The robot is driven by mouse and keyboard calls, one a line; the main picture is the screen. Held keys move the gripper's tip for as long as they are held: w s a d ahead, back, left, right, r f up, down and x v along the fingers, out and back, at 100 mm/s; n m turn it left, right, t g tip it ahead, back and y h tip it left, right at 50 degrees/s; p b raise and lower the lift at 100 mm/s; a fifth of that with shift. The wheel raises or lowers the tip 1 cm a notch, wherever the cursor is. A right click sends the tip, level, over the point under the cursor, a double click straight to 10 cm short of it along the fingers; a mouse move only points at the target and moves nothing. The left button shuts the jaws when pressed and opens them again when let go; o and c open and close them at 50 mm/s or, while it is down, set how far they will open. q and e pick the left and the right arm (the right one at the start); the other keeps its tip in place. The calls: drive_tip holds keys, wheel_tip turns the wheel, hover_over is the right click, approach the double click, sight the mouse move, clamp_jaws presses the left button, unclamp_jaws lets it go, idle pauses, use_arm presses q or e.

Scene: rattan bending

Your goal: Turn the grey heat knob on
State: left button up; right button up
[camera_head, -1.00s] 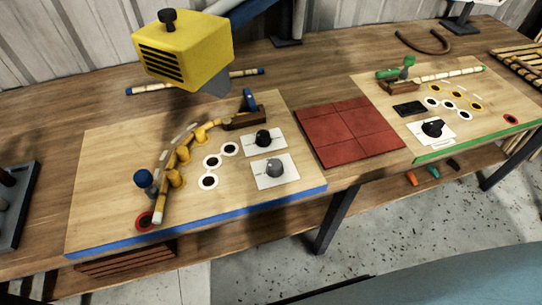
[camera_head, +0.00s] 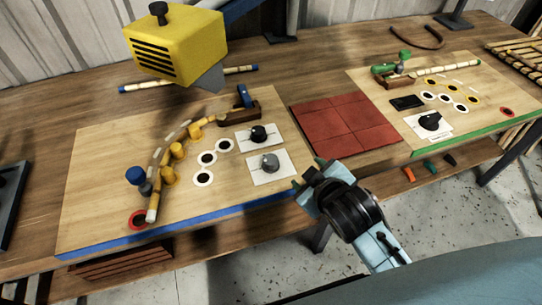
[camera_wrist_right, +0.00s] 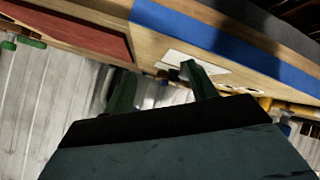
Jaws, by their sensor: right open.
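The grey heat knob (camera_head: 270,162) stands on a white plate (camera_head: 283,173) near the blue front edge of the left board (camera_head: 110,205). A black knob (camera_head: 258,132) sits on another white plate just behind it. My right gripper (camera_head: 305,177) is to the right of the grey knob, by the board's front edge, and apart from it. In the right wrist view, its two dark green fingers (camera_wrist_right: 160,88) are spread with nothing between them. A white plate (camera_wrist_right: 208,68) shows there behind one finger; I cannot make out the grey knob in that view. My left gripper is not in view.
A yellow heater head (camera_head: 175,45) hangs over the back of the left board. A bent rattan cane (camera_head: 165,158) runs along yellow pegs left of the knobs. A red tiled mat (camera_head: 345,122) lies to the right. A second board (camera_head: 460,75) with a green edge is farther right.

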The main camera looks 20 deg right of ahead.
drive_tip(key=w+a+r+n+t+y, duration=0.2)
drive_tip(key=w+a+r+n+t, duration=0.15)
drive_tip(key=r, duration=0.35)
drive_tip(key=w+a+r+n+t+y, duration=0.25)
drive_tip(key=a+r+n, duration=0.2)
drive_tip(key=r, duration=0.35)
drive_tip(key=w+a+r+n+t+y, duration=0.2)
drive_tip(key=a+r+n+t+y, duration=0.1)
drive_tip(key=r+n, duration=0.3)
drive_tip(key=s+a+r+n+g+y, duration=0.3)
drive_tip(key=a+n+g+y, duration=0.45)
drive_tip(key=n, duration=0.65)
drive_tip(key=s+a+r+n+g+y, duration=0.35)
drive_tip(key=a+n+g+y, duration=0.45)
drive_tip(key=n, duration=0.5)
drive_tip(key=n+g+h, duration=0.4)
drive_tip(key=n+h, duration=1.2)
drive_tip(key=h, duration=0.7)
hover_over(271, 159)
wheel_tip(271, 159, down, 16)
drive_tip(key=f, duration=0.1)
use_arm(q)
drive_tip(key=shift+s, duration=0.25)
use_arm(e)
wheel_tip(271, 159, down, 12)
drive_tip(key=shift+f, duration=0.2)
